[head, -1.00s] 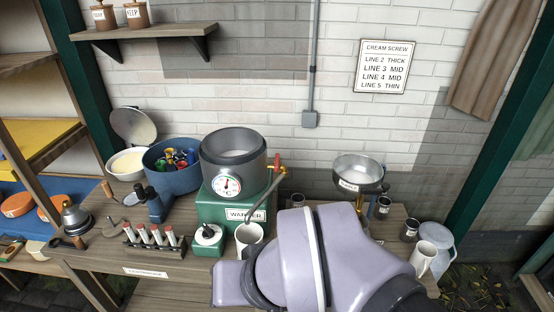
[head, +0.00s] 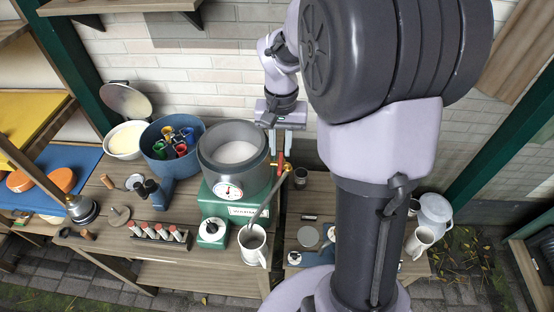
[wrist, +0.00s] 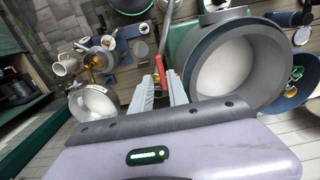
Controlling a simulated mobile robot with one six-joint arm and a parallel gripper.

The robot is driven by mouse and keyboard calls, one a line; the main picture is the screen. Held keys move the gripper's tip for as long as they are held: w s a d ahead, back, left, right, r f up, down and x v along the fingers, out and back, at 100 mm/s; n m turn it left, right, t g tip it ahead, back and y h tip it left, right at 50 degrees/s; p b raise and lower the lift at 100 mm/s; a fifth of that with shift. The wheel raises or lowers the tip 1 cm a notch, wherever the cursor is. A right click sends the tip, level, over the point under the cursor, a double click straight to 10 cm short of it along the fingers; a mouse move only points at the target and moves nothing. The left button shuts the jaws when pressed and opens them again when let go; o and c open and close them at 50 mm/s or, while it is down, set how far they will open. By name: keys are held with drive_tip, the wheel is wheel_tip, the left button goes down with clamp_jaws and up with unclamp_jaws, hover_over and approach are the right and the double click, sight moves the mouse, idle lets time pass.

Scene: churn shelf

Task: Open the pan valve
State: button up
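The grey pan (head: 207,160) holds white liquid and stands on the green warmer (head: 212,207); it also shows in the wrist view (wrist: 278,62). The pan valve shows as a red handle (head: 281,160) on the pan's right side, above a grey spout (head: 262,204). My gripper (head: 281,146) is at the red handle, with its fingers pointing down. In the wrist view my gripper (wrist: 161,84) is open, and the red handle (wrist: 159,72) shows in the gap between the fingertips. I cannot tell whether either finger touches it.
A white mug (head: 252,246) stands below the spout. A blue tub (head: 160,150) of coloured pieces and a rack of several vials (head: 158,234) are to the left. A silver bowl (wrist: 84,108) and brass tap (wrist: 97,62) show in the wrist view. My arm hides much of the right side.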

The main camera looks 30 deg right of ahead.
sight(280, 166)
wheel_tip(280, 166, down, 6)
drive_tip(key=shift+f+b, duration=0.1)
drive_tip(key=shift+b, duration=0.5)
clamp_jaws()
